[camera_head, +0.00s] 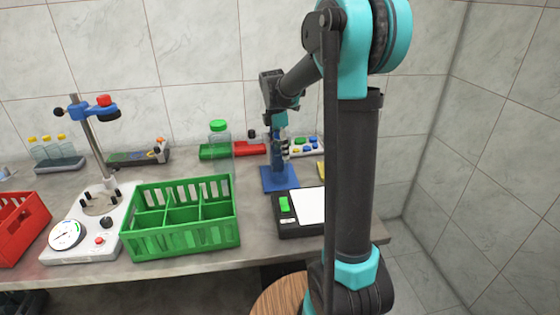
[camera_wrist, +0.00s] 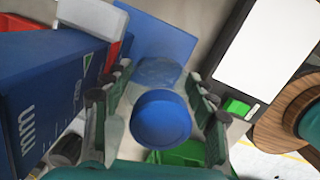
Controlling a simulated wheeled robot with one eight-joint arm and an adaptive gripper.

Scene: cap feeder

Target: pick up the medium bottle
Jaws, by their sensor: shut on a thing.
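In the wrist view a bottle with a round blue cap (camera_wrist: 160,119) and a clear bluish body (camera_wrist: 158,73) sits between the two fingers of my gripper (camera_wrist: 160,112). My gripper is shut on this bottle, the medium bottle. In the head view my gripper (camera_head: 279,143) is over the blue plate (camera_head: 283,181), beside a blue upright. The bottle is hard to make out there, and I cannot tell whether its bottom touches the plate.
A taller green-capped bottle (camera_head: 219,127) stands behind the green divided crate (camera_head: 181,240). A black scale with a white plate (camera_head: 312,206) lies front right of the blue plate. A blue box marked "mm" (camera_wrist: 45,98) stands close left in the wrist view.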

